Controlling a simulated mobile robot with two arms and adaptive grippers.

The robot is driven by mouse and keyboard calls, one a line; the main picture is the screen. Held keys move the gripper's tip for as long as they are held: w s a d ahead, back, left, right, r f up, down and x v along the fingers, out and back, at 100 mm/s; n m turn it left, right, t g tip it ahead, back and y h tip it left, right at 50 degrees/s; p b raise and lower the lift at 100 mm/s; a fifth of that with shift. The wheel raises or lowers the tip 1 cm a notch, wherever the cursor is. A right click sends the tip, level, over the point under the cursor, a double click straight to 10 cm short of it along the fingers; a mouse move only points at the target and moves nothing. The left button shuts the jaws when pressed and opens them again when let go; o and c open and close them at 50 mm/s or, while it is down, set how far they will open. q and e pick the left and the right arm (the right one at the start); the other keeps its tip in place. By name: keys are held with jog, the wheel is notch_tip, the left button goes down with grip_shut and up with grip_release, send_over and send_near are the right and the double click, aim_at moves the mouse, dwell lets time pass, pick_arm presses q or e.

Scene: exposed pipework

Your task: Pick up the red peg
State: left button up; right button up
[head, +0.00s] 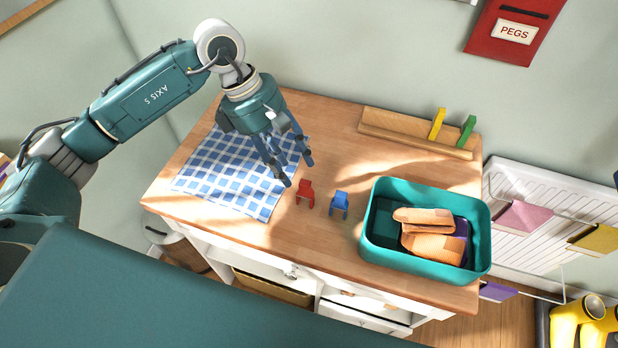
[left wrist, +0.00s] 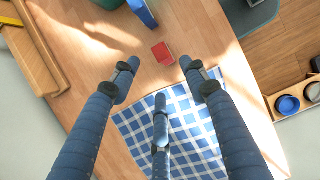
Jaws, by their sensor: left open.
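The red peg (head: 305,192) stands on the wooden tabletop, just right of the checkered cloth. It also shows in the left wrist view (left wrist: 162,53), beyond the fingertips and between them. My left gripper (head: 296,172) is open and empty, with its fingers pointing down above the table near the cloth's right edge. In the left wrist view the spread fingers (left wrist: 157,72) have a clear gap between them, and the peg is apart from them. A blue peg (head: 339,204) stands to the right of the red one. My right gripper is not in view.
A wooden rack (head: 410,137) at the back carries a yellow peg (head: 437,124) and a green peg (head: 467,130). The blue-and-white cloth (head: 225,175) lies flat. Tabletop behind the red peg is clear.

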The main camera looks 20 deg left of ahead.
aim_at(306, 190)
pick_arm(q)
jog(key=p+x, duration=0.1)
jog(key=x, duration=0.1)
jog(key=p+x, duration=0.1)
jog(key=x, duration=0.2)
jog(key=p+x, duration=0.2)
jog(key=shift+s+d+f, duration=0.25)
jog(key=shift+s+d, duration=0.05)
jog(key=shift+d, duration=0.15)
jog(key=shift+d+f, duration=0.1)
jog(key=shift+f, duration=0.4)
jog(key=shift+c, duration=0.6)
jog(key=c, duration=0.8)
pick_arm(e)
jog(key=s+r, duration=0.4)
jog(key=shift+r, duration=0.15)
